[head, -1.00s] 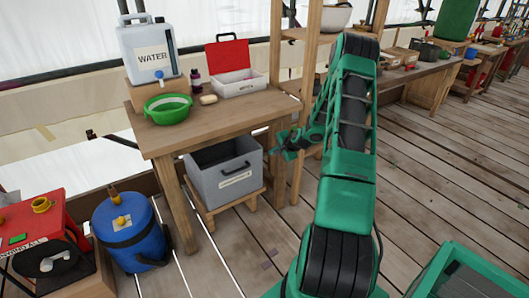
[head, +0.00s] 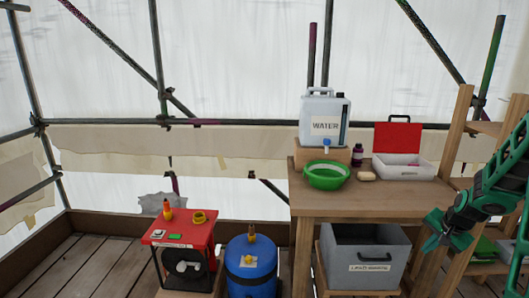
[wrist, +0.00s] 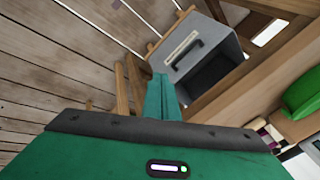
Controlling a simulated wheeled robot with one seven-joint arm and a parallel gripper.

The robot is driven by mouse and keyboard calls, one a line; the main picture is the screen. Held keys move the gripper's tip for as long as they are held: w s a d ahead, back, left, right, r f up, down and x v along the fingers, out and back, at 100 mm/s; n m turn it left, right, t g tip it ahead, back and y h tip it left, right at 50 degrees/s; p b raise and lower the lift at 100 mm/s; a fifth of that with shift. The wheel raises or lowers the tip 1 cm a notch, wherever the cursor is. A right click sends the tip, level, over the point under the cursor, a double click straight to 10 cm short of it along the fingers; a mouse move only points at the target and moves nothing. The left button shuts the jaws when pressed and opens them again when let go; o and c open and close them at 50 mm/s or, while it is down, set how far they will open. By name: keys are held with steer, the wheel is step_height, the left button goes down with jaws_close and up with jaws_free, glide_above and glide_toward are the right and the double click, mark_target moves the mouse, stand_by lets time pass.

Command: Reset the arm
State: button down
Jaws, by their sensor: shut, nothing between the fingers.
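My green arm reaches in from the right edge of the head view. My gripper (head: 432,240) is at its lower end, pointing down and left, in front of the right end of the wooden table (head: 400,198). Its fingers are shut with nothing between them. In the wrist view the shut fingers (wrist: 161,97) show at the middle, with the grey bin (wrist: 205,55) beyond them. The fingers appear apart from the bin.
On the table stand a water jug (head: 325,118), a green bowl (head: 327,176), a dark bottle (head: 357,155) and a white box with a red lid (head: 398,137). The grey bin (head: 365,255) is below. A blue drum (head: 251,268) and red-topped stand (head: 180,232) are left.

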steer(key=s+a+r+n+g, duration=0.1)
steer(key=s+a+r, duration=0.4)
steer(key=s, duration=0.6)
steer(key=s+a+r+n+g, duration=0.2)
steer(key=s+a+r, duration=0.3)
steer(key=s, duration=0.6)
steer(key=s+a+r+n+g+y, duration=0.1)
steer(key=s+a+r, duration=0.4)
steer(key=s, duration=0.6)
steer(key=a+n+g, duration=0.1)
steer(key=a+n, duration=0.1)
steer(key=shift+a, duration=0.35)
